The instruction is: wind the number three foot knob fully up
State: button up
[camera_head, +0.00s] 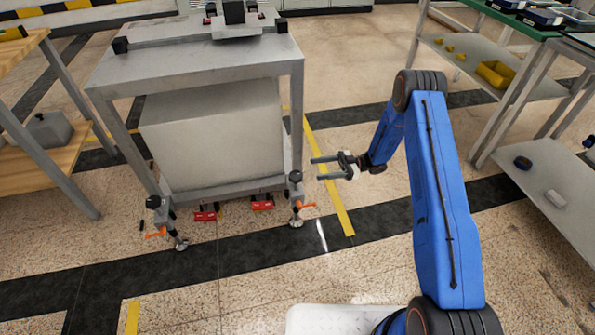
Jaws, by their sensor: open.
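A metal cart (290,68) with a large grey box under its top stands left of centre. Its two near feet each carry a black knob, one at the front right corner (295,176) and one at the front left (153,202). Each foot has an orange lever and a round metal pad on the floor. I cannot read any number on them, so I cannot tell which is number three. My gripper (316,168) is open and empty, its two fingers pointing left. In the picture it lies just right of the front right knob, apart from it; the depth gap is unclear.
Red pieces (205,213) lie low under the cart's front edge. A wooden bench (45,165) stands at the left. Shelving with a yellow bin (495,74) and a grey lower shelf (560,180) stands at the right. The floor in front of the cart is clear.

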jog(key=s+a+m+t+y, duration=0.1)
jog(key=s+m+t, duration=0.4)
jog(key=t, duration=0.3)
jog(key=m+t+h, duration=0.4)
jog(key=m+t, duration=0.1)
jog(key=t, duration=0.2)
send_near(296, 182)
jog(key=x, duration=0.5)
jog(key=w+d+x, duration=0.1)
jog(key=x, duration=0.4)
jog(key=w+x, duration=0.1)
jog(key=x, duration=0.4)
jog(key=shift+w, duration=0.15)
jog(key=c, duration=1)
